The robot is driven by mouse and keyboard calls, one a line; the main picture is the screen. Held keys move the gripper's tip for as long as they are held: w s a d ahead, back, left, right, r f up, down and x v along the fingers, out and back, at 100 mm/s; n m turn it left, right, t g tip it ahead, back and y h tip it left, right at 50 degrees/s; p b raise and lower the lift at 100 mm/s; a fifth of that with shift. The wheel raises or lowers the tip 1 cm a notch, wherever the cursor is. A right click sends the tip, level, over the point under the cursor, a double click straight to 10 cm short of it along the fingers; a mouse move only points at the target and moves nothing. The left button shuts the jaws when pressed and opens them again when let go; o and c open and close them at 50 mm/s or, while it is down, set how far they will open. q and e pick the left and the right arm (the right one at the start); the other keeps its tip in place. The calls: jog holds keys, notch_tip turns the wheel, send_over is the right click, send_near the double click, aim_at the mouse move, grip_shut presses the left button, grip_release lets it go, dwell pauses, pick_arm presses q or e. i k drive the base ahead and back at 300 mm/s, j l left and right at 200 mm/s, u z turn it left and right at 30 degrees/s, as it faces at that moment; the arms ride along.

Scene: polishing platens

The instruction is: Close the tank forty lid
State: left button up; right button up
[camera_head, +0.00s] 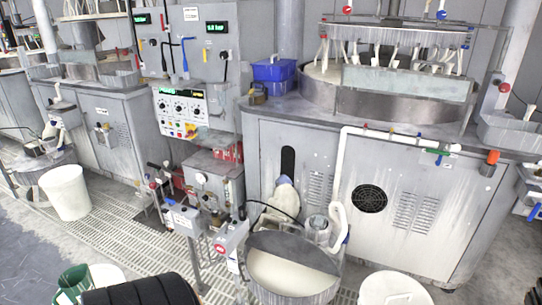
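A round tank (293,272) stands low at the front centre, before the grey machine cabinet. The back part of its top is a grey, flat lid section (296,248). The front part shows a cream-coloured surface, which looks like an opening with liquid, though I cannot be sure. A pump-like fitting (318,230) and white cloth-like pieces are at its back edge. I cannot read a number on the tank. Neither of my grippers can be made out in the head view.
A control post with a red button (220,248) stands left of the tank. A white bucket (393,289) is close on its right. Another white bucket (67,192) stands farther left on the floor grating. A black ribbed object (142,290) crosses the bottom left.

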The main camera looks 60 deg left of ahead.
aim_at(292, 247)
jog(key=k+u, duration=0.15)
jog(key=u, duration=1.4)
